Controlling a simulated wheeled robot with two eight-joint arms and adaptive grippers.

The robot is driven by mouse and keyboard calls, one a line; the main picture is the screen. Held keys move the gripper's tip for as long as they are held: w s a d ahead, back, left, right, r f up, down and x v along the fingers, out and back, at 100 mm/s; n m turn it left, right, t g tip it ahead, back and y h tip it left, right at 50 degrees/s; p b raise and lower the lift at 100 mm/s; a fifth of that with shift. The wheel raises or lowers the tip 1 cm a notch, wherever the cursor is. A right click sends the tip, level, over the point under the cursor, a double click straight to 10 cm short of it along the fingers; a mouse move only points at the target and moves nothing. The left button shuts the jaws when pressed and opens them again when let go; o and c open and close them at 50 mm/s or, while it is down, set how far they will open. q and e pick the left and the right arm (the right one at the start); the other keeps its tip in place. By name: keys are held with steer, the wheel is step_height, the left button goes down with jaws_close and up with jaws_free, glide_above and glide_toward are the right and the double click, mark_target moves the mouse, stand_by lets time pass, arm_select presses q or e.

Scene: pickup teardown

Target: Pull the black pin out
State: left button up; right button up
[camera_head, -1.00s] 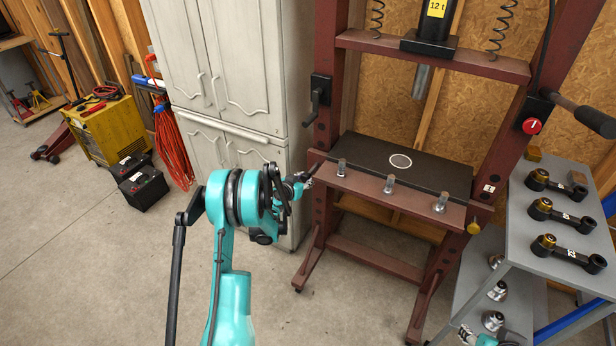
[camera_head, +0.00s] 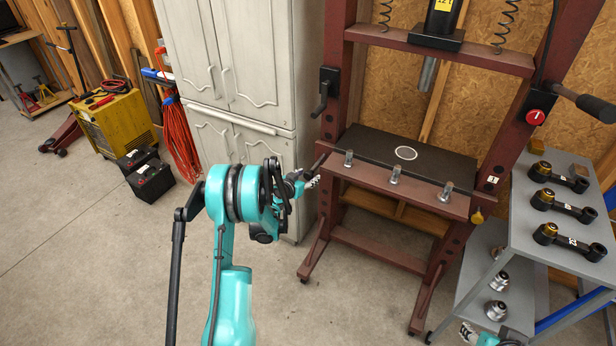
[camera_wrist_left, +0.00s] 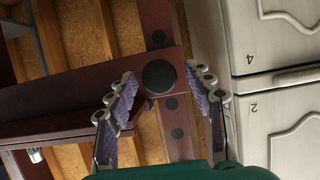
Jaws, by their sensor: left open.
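The black pin (camera_head: 319,163) sticks out at the left front of the maroon press frame (camera_head: 396,186), beside its left post. In the left wrist view a round black end, seemingly the pin's (camera_wrist_left: 159,77), faces me in the maroon frame. My left gripper (camera_head: 312,182) is just in front of and below the pin in the head view. In the wrist view its two fingers (camera_wrist_left: 160,72) are spread, with the black end between the tips in the picture. I cannot tell the remaining depth gap; nothing is gripped.
A pale cabinet (camera_head: 240,75) stands close on the left of the press and beside the right finger in the wrist view. A grey cart (camera_head: 520,235) with black parts stands right of the press. The floor (camera_head: 110,260) at front left is clear.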

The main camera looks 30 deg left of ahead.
arm_select(q)
steer(key=v, duration=1.1)
steer(key=s+d+r+g+h, duration=0.1)
steer(key=s+d+r+g, duration=0.1)
steer(key=s+d+r, duration=0.45)
steer(key=s+d+r+g+h, duration=0.1)
steer(key=d+r, duration=0.3)
steer(key=d, duration=0.6)
steer(key=s+d+g+y, duration=0.1)
steer(key=s+d, duration=0.3)
steer(key=s, duration=0.6)
steer(key=s+d+g+y, duration=0.1)
steer(key=s+d+g, duration=0.1)
steer(key=s, duration=0.8)
steer(key=shift+s+d+r, duration=0.4)
steer(key=shift+d+r, duration=0.05)
steer(key=shift+d, duration=0.4)
